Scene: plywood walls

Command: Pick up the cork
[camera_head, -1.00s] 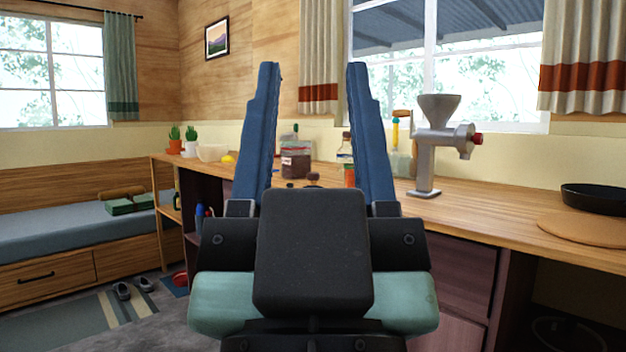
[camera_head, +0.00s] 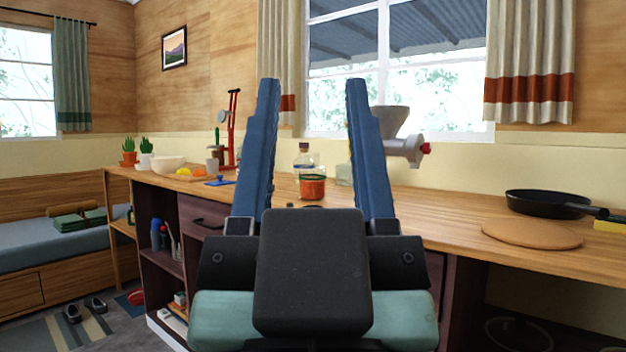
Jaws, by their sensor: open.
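My gripper (camera_head: 312,82) stands upright in the middle of the view, with its two blue fingers wide apart and nothing between them. No cork can be made out for certain. A small dark brown piece shows just over the top edge of my gripper's body, mostly hidden by it, and I cannot tell what it is. The wooden counter (camera_head: 450,205) runs behind my gripper.
A jar with red contents (camera_head: 312,187) and a bottle (camera_head: 304,158) stand on the counter, seen between the fingers. A grinder (camera_head: 400,150) is partly behind the right finger. A black pan (camera_head: 545,203) and round board (camera_head: 530,235) lie at right. Cactus pots and a bowl (camera_head: 168,163) stand at left.

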